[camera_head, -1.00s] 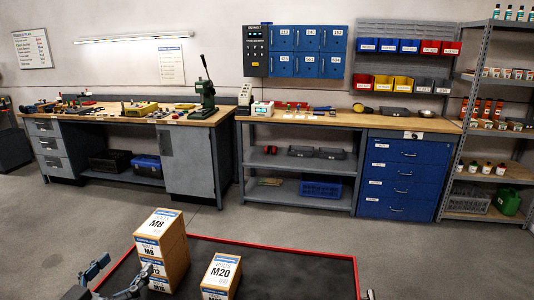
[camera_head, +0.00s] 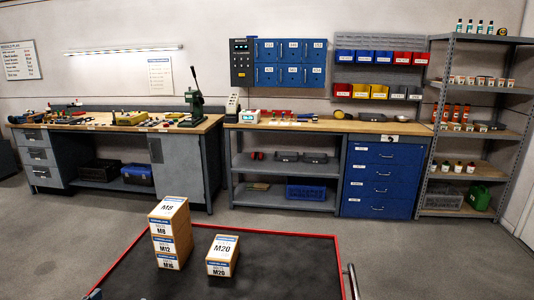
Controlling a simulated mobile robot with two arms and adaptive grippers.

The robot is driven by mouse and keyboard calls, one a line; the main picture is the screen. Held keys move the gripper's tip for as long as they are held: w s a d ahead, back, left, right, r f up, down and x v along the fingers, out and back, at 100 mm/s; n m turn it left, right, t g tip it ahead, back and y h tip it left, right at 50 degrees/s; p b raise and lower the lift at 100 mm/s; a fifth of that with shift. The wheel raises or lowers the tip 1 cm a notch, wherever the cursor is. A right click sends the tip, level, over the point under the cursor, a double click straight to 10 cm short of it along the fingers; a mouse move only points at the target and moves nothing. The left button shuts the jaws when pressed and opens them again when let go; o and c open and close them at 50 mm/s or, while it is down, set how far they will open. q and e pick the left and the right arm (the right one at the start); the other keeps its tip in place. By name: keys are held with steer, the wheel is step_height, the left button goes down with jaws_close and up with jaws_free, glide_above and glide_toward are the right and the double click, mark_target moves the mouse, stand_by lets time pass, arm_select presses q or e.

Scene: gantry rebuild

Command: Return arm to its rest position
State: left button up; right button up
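No gripper shows clearly in the head view now. A small grey piece at the bottom left, by the tray's corner, is too little to identify. A stack of cardboard boxes (camera_head: 170,232) with labels M8, M12 and M16 stands on a dark tray (camera_head: 290,262) with a red rim. The top box of the stack sits slightly turned. A shorter box or pair of boxes marked M20 (camera_head: 222,255) stands to its right, apart from it.
A metal bar (camera_head: 352,282) rises at the tray's right edge. A workbench (camera_head: 150,127) with a green press (camera_head: 194,105), a second bench with blue drawers (camera_head: 381,178), and a shelf rack (camera_head: 480,38) line the wall. Grey floor lies clear between tray and benches.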

arm_select(q)
steer(key=s+d+f+g+y, duration=0.1)
steer(key=s+d+f+g, duration=0.25)
steer(key=f, duration=0.35)
steer(key=s+d+f+g, duration=0.25)
steer(key=s+f, duration=0.25)
steer(key=f, duration=0.3)
steer(key=s+d+f+g+y, duration=0.1)
steer(key=s+d+f+g, duration=0.2)
steer(key=s, duration=0.4)
steer(key=s+f+g, duration=0.4)
steer(key=s, duration=0.3)
step_height(320, 180, down, 26)
steer(key=s+a+f+g, duration=0.2)
steer(key=s+a+f, duration=0.1)
steer(key=s+f, duration=1.3)
steer(key=shift+s+f+m+y, duration=0.3)
steer(key=shift+s, duration=0.35)
steer(key=shift+o, duration=0.5)
